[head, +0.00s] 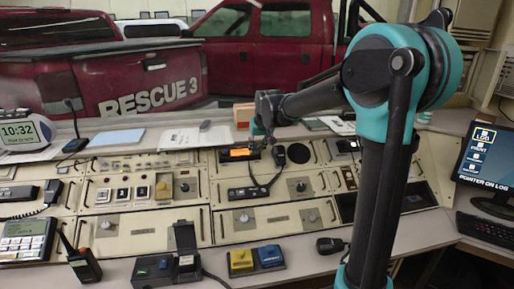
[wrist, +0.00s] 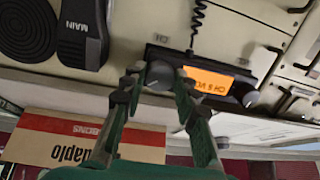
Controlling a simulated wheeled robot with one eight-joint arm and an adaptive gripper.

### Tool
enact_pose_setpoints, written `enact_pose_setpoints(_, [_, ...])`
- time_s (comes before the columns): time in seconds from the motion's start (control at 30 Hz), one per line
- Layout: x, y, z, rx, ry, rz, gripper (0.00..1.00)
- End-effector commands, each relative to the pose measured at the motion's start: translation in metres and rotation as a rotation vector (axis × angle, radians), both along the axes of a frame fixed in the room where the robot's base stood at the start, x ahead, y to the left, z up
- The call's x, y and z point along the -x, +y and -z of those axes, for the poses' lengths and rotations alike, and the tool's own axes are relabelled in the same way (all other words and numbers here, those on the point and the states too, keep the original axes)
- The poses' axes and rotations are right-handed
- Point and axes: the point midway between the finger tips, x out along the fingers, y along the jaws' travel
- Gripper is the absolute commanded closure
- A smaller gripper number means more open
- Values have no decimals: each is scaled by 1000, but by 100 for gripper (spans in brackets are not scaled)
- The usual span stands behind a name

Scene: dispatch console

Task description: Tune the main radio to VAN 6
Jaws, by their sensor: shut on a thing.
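The main radio shows in the head view with a lit orange display (head: 238,153), set into the back row of the console. In the head view my gripper (head: 261,138) reaches down at the radio's right end and hides that knob. A second knob (wrist: 250,98) at the display's other side is free.
A black microphone labelled MAIN (wrist: 82,32) hangs beside the radio, near a round speaker (wrist: 28,32). A red and cream box (wrist: 85,140) stands close behind my gripper. The monitor (head: 488,165) at the right reads "POINTER ON LOG".

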Motion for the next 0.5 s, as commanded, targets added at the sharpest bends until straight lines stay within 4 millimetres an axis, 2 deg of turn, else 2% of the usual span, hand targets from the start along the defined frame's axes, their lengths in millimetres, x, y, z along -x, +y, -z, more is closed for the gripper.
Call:
enact_pose_setpoints(0.07, [0, 0, 0, 0, -1, 0, 99])
enact_pose_setpoints(0.1, [0, 0, 0, 0, -1, -1, 69])
enact_pose_setpoints(0.27, [0, 0, 0, 0, 0, -1, 49])
enact_pose_setpoints(0.5, [0, 0, 0, 0, 0, -1, 49])
